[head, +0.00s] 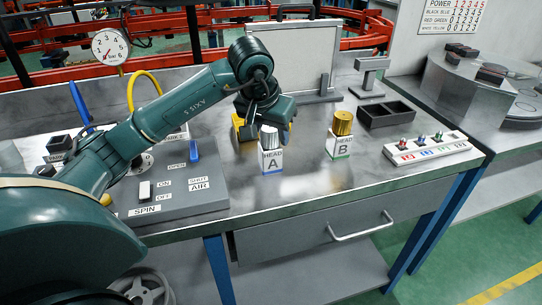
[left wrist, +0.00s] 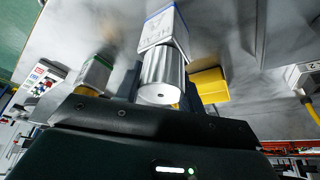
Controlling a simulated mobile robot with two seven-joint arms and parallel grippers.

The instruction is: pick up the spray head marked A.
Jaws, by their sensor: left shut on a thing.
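The spray head marked A is a silver ribbed cylinder (head: 269,138) on a white block (head: 272,161) lettered HEAD A with a blue base edge. It also shows in the left wrist view (left wrist: 161,78), its lower end meeting the block (left wrist: 165,28), with no gap visible. My left gripper (head: 268,127) comes down from above, shut on the silver head, with a dark finger on each side. The fingertips are partly hidden in the head view. My right gripper is not in view.
Gold head B (head: 342,122) stands on its own white block (head: 339,146) to the right. A black divided tray (head: 386,114) and a strip with coloured knobs (head: 428,148) lie further right. A grey switch panel (head: 177,190) is left. The bench front between is clear.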

